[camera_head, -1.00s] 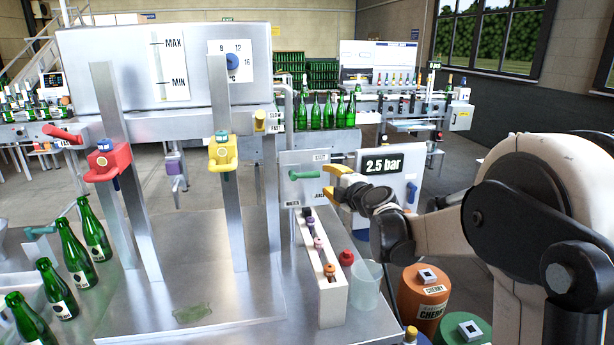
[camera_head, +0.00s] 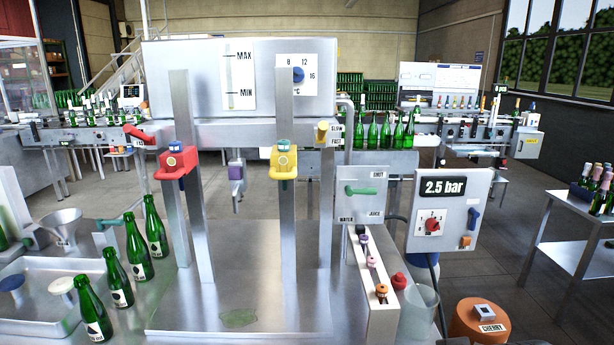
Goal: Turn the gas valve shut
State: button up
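A grey panel (camera_head: 424,205) with a "2.5 bar" display (camera_head: 442,187) stands right of the filling bench. It carries a red knob (camera_head: 432,226) on a white dial, a blue lever (camera_head: 473,218) at its right side and an orange block (camera_head: 466,242) below that. The blue lever looks near upright, slightly tilted. No readable label tells which control is the gas valve. Left of it, a smaller panel (camera_head: 346,200) has a green handle (camera_head: 361,190) lying horizontal, with "SHUT" above and a "JUICE" label below. My gripper and arm are out of view.
A white rack (camera_head: 368,290) with coloured stoppers, a clear beaker (camera_head: 417,313) and an orange cherry drum (camera_head: 478,320) stand below the panels. Green bottles (camera_head: 137,243) line the bench's left. A side table (camera_head: 578,212) with bottles is at right. Floor shows between panel and table.

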aim_at(475, 214)
jog(key=i+l+z, duration=0.6)
jog(key=i+l, duration=0.1)
jog(key=i, duration=0.05)
